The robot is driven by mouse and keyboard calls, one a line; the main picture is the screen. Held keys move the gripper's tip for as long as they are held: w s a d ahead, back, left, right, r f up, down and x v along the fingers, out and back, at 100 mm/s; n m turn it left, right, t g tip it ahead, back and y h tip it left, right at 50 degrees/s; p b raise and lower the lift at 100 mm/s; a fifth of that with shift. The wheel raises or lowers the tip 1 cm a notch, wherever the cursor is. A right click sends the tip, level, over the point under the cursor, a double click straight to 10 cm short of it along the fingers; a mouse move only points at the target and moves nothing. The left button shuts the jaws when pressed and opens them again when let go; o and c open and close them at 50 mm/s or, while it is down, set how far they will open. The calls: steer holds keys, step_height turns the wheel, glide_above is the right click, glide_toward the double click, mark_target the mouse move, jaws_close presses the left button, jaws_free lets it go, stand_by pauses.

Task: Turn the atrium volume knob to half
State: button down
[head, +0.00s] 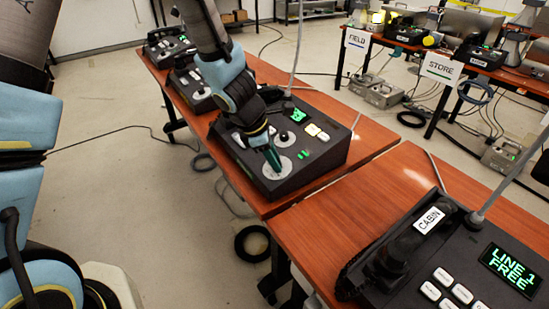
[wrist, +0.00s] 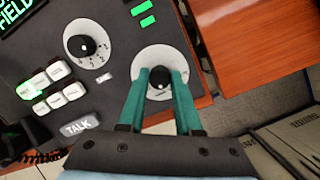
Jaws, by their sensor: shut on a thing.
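My gripper (head: 271,157) reaches down onto the dark paging console (head: 325,153) in the middle of the head view. In the wrist view its green fingers (wrist: 162,78) are shut on a black knob (wrist: 159,83), one finger on each side. The knob sits on a round white dial plate (wrist: 159,53) near the console's edge. Its pointer and any name label cannot be read here. A second black knob (wrist: 81,46) on a white dial with dark marks stands free to the upper left. In the head view the gripped knob is hidden by my fingers.
A console marked CABIN (head: 429,220) with a LINE 1 FREE screen stands on the nearer table. Other consoles stand further back. A gap separates the red-brown tables.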

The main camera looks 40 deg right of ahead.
steer(key=shift+m, duration=0.4)
steer(key=c, duration=0.6)
jaws_free()
steer(key=p+v, duration=0.2)
steer(key=v, duration=0.8)
steer(key=shift+a+r+p, duration=0.2)
steer(key=shift+r+p, duration=0.1)
steer(key=shift+r, duration=0.1)
steer(key=w+a+r+m+t+y, duration=0.1)
steer(key=w+a+m, duration=0.1)
steer(key=w+a, duration=0.35)
steer(key=w+a+r+m, duration=0.1)
steer(key=w+a+m, duration=0.15)
steer(key=a, duration=0.65)
steer(key=a+r+m+y, duration=0.1)
steer(key=a+m, duration=0.2)
steer(key=a, duration=0.8)
steer(key=a+r+m+t+y, duration=0.1)
steer(key=a+m, duration=0.3)
steer(key=a, duration=0.7)
steer(key=shift+w+a+r+y, duration=0.15)
steer(key=shift+a+r+y, duration=0.25)
steer(key=shift+y, duration=0.2)
